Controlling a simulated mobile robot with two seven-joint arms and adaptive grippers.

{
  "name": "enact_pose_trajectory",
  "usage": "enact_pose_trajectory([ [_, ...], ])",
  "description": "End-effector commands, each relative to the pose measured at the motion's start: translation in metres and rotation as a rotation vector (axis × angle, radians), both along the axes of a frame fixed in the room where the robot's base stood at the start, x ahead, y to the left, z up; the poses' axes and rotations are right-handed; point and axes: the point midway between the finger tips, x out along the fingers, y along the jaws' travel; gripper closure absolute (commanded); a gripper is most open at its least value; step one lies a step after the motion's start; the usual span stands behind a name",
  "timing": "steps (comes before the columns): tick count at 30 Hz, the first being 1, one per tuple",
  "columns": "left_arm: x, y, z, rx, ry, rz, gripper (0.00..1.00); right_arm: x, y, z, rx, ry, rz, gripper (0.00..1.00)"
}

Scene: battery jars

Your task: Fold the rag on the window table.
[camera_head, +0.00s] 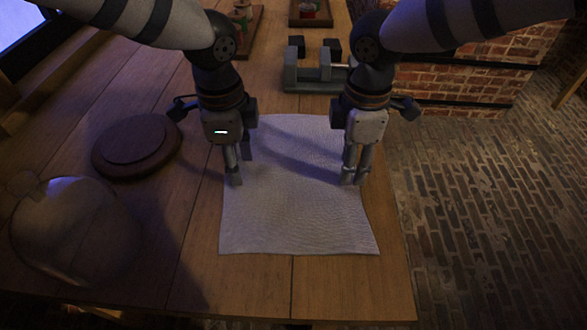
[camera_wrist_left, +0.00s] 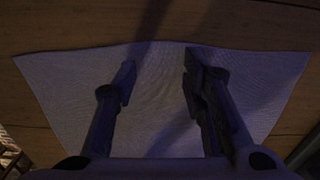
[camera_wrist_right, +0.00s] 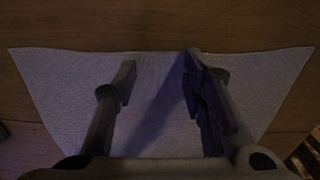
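The pale rag (camera_head: 295,215) lies spread out and fairly flat on the wooden window table (camera_head: 335,285), close to its right edge. It also shows under the fingers in the left wrist view (camera_wrist_left: 155,110) and the right wrist view (camera_wrist_right: 80,85). My left gripper (camera_head: 240,170) is open and empty over the rag's left side. My right gripper (camera_head: 354,179) is open and empty over its right side. Both pairs of fingers stand apart in the wrist views. I cannot tell whether the fingertips touch the cloth. My arms and grippers hide parts of the rag's far side.
A round dark wooden board (camera_head: 120,160) lies left of the rag. A clear rounded glass vessel (camera_head: 75,235) is at the near left. A grey metal fixture (camera_head: 305,85) and small trays stand beyond the rag. The table ends at the right, above a brick floor (camera_head: 480,220).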

Motion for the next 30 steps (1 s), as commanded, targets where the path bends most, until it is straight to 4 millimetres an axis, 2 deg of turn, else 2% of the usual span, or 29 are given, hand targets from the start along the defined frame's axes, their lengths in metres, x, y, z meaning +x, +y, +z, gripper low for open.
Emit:
enact_pose_trajectory([
  [6, 0.0, 0.0, 0.0, 0.0, -0.001, 0.0, 0.62, 0.0, 0.0, 0.0, 0.0, 0.0, 0.0, 0.62],
  [9, -0.001, 0.0, -0.01, 0.0, 0.012, 0.0, 0.62, -0.001, 0.0, -0.01, 0.0, 0.012, 0.0, 0.62],
  [19, -0.002, 0.0, -0.01, 0.002, 0.013, 0.0, 0.99, -0.002, 0.0, -0.01, -0.001, 0.013, 0.0, 0.99],
  [30, -0.003, 0.001, -0.013, 0.003, 0.017, 0.0, 1.0, -0.003, -0.001, -0.013, -0.003, 0.017, 0.0, 1.0],
])
